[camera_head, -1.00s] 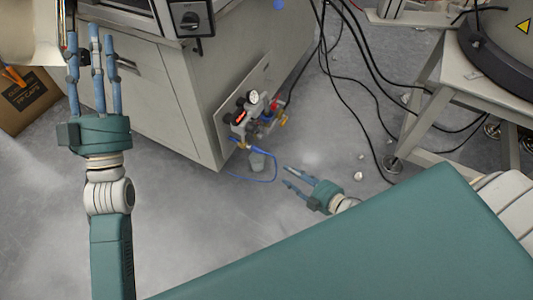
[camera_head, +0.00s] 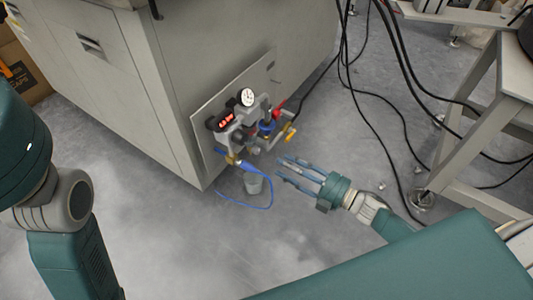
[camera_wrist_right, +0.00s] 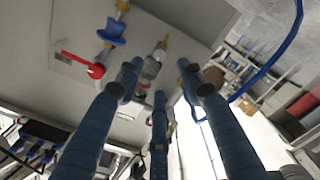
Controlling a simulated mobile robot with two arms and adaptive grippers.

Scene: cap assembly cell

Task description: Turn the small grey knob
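A small grey round part (camera_head: 253,149), which looks like the grey knob, sits low on the valve assembly on the cabinet's side panel in the head view. In the right wrist view a grey fitting (camera_wrist_right: 152,67) shows beyond my fingers; I cannot tell if it is the knob. My right gripper (camera_head: 280,170) is open and empty, its fingers spread and pointing left toward the valve assembly, just right of and below the knob. It also shows in the wrist view (camera_wrist_right: 158,80). My left arm shows at the left edge; its fingers are out of view.
The panel (camera_head: 205,150) carries a gauge (camera_head: 247,97), a red display (camera_head: 226,119), a blue knob (camera_head: 267,127) and a red handle (camera_head: 279,106). Black cables and a stand (camera_head: 480,135) are at right.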

